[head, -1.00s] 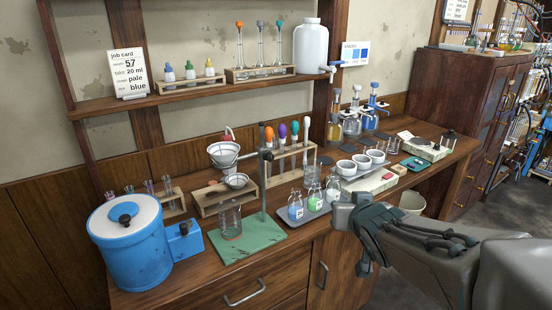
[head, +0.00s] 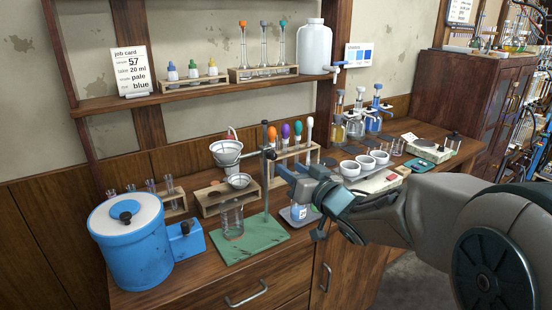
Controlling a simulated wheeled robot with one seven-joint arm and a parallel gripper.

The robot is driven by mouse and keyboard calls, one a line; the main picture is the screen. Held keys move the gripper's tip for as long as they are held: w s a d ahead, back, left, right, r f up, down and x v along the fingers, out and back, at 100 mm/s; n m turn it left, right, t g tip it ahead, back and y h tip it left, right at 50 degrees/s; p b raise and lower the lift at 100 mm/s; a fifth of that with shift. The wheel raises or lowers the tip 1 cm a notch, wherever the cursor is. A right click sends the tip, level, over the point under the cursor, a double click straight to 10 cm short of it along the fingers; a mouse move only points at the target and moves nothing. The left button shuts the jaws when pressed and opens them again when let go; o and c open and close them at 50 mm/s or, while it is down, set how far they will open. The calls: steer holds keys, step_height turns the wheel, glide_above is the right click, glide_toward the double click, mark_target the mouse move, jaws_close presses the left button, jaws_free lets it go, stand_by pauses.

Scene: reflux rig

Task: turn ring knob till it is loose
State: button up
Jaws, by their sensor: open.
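A retort stand with a green base (head: 262,240) and an upright rod (head: 266,200) stands at the middle of the bench. A dark knob (head: 270,154) sits at the rod on the clamp of the upper ring, which carries a metal funnel (head: 227,153). A shallower metal bowl (head: 238,181) is below it, and a glass beaker (head: 231,219) stands over the base. My gripper (head: 286,179) is open, just right of the rod and a little below the knob in the picture. It looks apart from the knob; its exact depth is unclear.
A blue canister (head: 128,250) stands at the left. A rack of pipettes with coloured bulbs (head: 285,132) is behind the stand. My arm partly hides a tray of small bottles (head: 300,213). White bowls (head: 365,164) stand to the right.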

mark_target(274, 157)
steer(key=x, duration=0.7)
steer(key=shift+w+a, duration=0.25)
steer(key=shift+w, duration=0.1)
jaws_close()
